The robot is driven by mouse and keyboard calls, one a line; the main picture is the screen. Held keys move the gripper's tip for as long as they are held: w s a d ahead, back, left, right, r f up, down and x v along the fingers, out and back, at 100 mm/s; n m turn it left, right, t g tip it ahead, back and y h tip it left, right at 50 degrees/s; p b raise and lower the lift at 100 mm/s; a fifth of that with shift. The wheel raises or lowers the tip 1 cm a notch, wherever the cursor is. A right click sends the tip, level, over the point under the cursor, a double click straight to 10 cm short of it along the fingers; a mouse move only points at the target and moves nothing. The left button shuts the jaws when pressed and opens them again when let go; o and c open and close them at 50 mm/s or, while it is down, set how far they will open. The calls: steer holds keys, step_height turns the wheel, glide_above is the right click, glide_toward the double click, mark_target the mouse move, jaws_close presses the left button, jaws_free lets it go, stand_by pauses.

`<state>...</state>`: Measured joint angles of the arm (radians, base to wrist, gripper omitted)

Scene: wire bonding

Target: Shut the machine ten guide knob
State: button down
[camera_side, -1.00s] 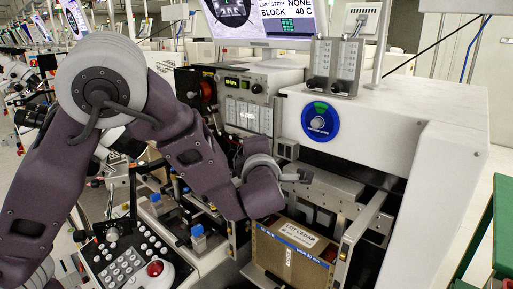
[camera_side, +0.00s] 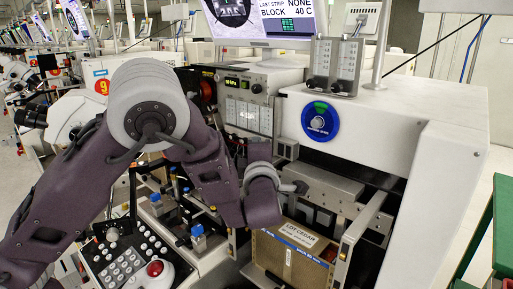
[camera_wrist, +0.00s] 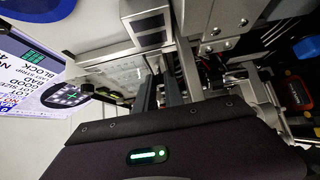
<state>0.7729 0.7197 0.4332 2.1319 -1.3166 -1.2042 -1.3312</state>
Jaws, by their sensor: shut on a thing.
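My gripper (camera_side: 299,187) is at the front of the near machine, below and left of the round blue dial (camera_side: 320,121). It is shut on a small dark part that looks like the guide knob, mostly hidden by the fingers. In the wrist view my gripper's two dark fingers (camera_wrist: 160,92) are close together, and what lies between them is hard to make out. The blue dial has a green mark at its top and a grey centre. Its edge also shows in the wrist view (camera_wrist: 38,8).
A cardboard-coloured box labelled LOT CEDAR (camera_side: 288,262) stands in the bay below my gripper. A small grey block (camera_side: 287,149) juts out just above it. A keypad with a red button (camera_side: 155,268) is at the lower left. Metal rails (camera_side: 362,222) are to the right.

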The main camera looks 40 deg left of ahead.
steer(key=c, duration=1.4)
jaws_free()
steer(key=shift+c, duration=0.2)
steer(key=v, duration=0.7)
steer(key=shift+f, duration=0.15)
steer(key=shift+m, duration=0.3)
